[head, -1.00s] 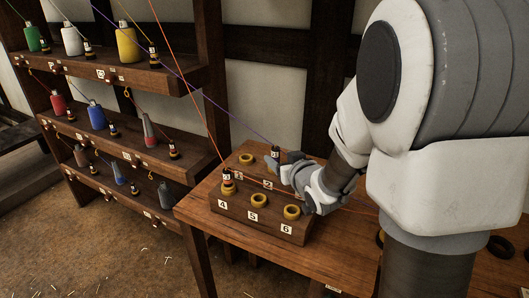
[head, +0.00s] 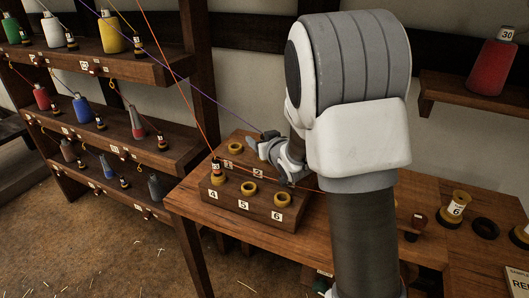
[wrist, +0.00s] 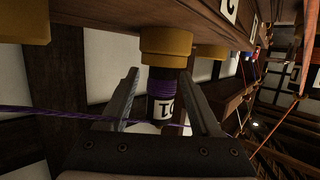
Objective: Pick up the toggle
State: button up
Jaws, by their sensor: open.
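A dark toggle (wrist: 163,108) with purple cord wound on it and a white label stands in a yellow ring (wrist: 167,45) in the wrist view, which looks upside down. My gripper (wrist: 160,78) is open, with one finger on each side of this toggle; I cannot tell whether they touch it. In the head view my gripper (head: 258,145) is at the back row of the stepped wooden block (head: 225,197) and partly hides this toggle. A second toggle (head: 217,168), with orange cord, stands in the ring at position 4.
Empty yellow rings sit at positions 5 (head: 249,188) and 6 (head: 282,199). Purple and orange cords run taut up to the left, near my gripper. A shelf rack (head: 80,135) with coloured cones stands left. Spools (head: 457,205) and dark rings (head: 485,228) lie on the bench at right.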

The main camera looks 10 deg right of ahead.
jog(key=shift+c, duration=0.2)
grip_shut()
jog(key=shift+r, duration=0.1)
